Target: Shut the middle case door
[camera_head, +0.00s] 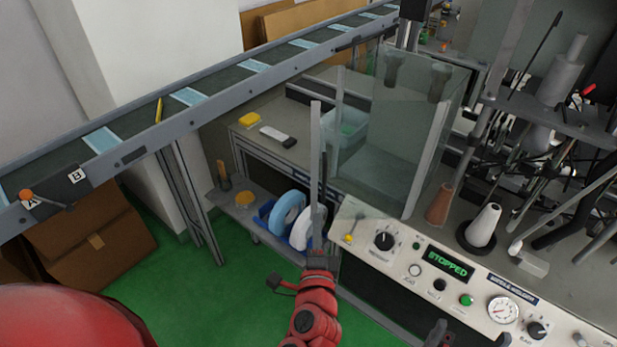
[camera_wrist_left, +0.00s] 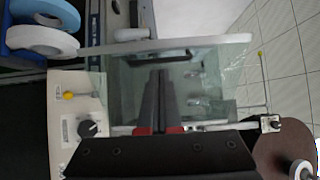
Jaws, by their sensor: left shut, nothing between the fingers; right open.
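The clear middle case (camera_head: 385,150) stands on the machine bench in the head view, with pale grey upright edges. One pale grey upright bar (camera_head: 316,165) at its left looks like the edge of a see-through door swung outward; its exact angle is hard to tell. My left gripper (camera_head: 319,259) is shut and empty, just below and in front of this bar. In the left wrist view its closed fingers (camera_wrist_left: 160,82) lie in front of clear panels and a pale bar (camera_wrist_left: 190,44); contact cannot be told. My right gripper (camera_head: 438,332) is partly in view at the bottom, open.
A control panel (camera_head: 470,275) with knobs and a "STOPPED" display runs along the bench front. A conveyor (camera_head: 220,85) crosses the upper left. Blue and white rolls (camera_head: 287,210) sit on a low shelf.

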